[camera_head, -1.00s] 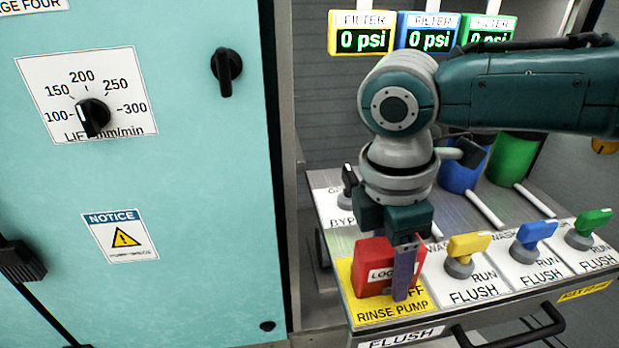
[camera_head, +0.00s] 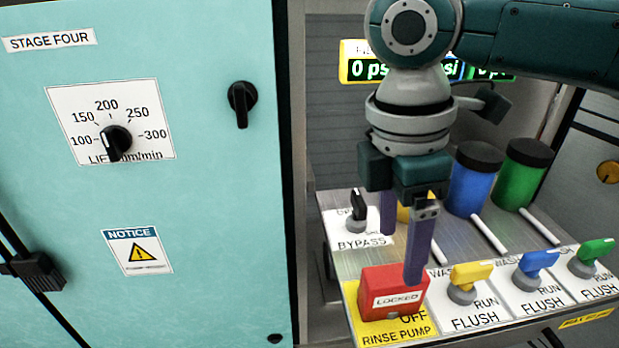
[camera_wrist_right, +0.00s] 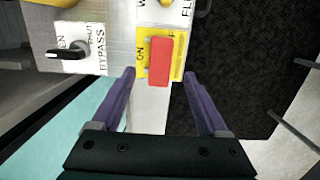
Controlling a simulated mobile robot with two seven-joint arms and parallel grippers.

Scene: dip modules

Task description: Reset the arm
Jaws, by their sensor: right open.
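My right gripper (camera_head: 405,238) comes down from my arm at the upper right in the head view. Its two purple fingers are apart with nothing between them. They hang above and just behind the red lockout box (camera_head: 394,292) marked LOCKED, which sits on the yellow rinse pump plate (camera_head: 398,332). In the right wrist view the open fingers (camera_wrist_right: 162,95) point toward the red box (camera_wrist_right: 160,61), which lies beyond their tips. I cannot tell whether a finger touches the box. My left gripper is not in view.
Yellow (camera_head: 469,275), blue (camera_head: 537,262) and green (camera_head: 596,250) flush valves stand right of the red box. A black bypass switch (camera_head: 358,207) is behind it. Blue (camera_head: 474,180) and green (camera_head: 524,172) canisters stand at the back. A teal cabinet (camera_head: 200,220) fills the left.

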